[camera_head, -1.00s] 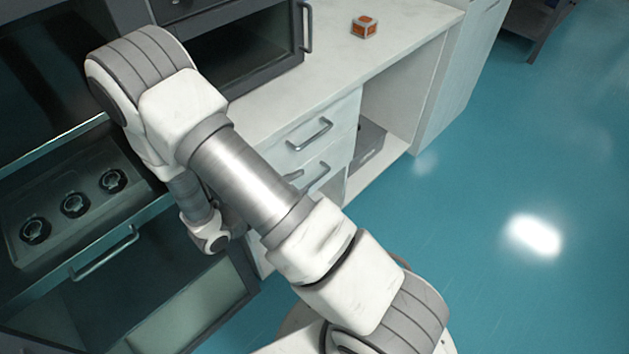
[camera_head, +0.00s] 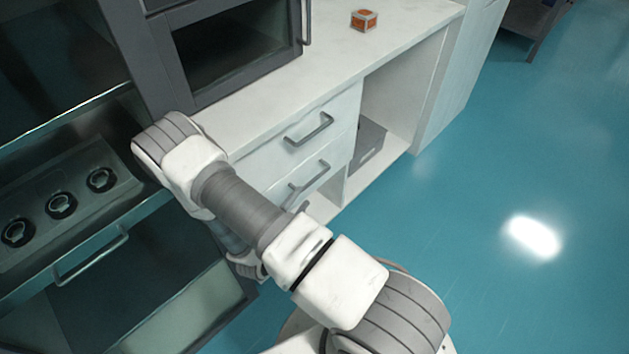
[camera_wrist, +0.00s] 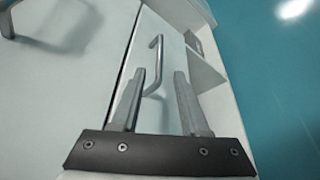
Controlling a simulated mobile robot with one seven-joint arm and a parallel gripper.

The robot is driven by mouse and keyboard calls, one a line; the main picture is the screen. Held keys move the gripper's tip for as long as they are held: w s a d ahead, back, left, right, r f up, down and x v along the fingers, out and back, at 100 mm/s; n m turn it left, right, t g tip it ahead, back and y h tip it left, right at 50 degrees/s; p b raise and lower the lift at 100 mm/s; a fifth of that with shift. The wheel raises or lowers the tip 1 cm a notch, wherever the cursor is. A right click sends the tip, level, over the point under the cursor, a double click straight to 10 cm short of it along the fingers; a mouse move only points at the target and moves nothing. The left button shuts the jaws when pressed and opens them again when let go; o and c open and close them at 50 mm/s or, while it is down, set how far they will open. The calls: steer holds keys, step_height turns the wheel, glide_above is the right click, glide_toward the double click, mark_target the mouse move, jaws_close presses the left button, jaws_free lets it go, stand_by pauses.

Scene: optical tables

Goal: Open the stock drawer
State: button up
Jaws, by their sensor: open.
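Two white drawer fronts, one above the other, show in the head view. The upper one has a grey bar handle (camera_head: 309,129) and the lower one a similar handle (camera_head: 309,184); both drawers look shut. I cannot tell from a label which is the stock drawer. My gripper (camera_wrist: 161,73) is open in the wrist view, its two fingers apart and empty. A bar handle (camera_wrist: 153,62) stands just beyond the fingertips, roughly between them, apparently the lower drawer's. I cannot tell whether the fingers touch it. In the head view my arm hides most of the gripper.
A white countertop (camera_head: 270,92) carries a small orange-and-white cube (camera_head: 364,19) and a dark oven-like box (camera_head: 235,50). Right of the drawers, an open compartment holds a grey bin (camera_head: 367,143). A dark unit with round fittings (camera_head: 60,205) is at left. Teal floor (camera_head: 500,180) lies clear at right.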

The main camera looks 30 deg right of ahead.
mark_target(313, 182)
steer(key=b+x, duration=0.1)
steer(key=x, duration=0.9)
steer(key=shift+w+f, duration=0.1)
steer(key=shift+w, duration=0.05)
jaws_close()
stand_by(1.0)
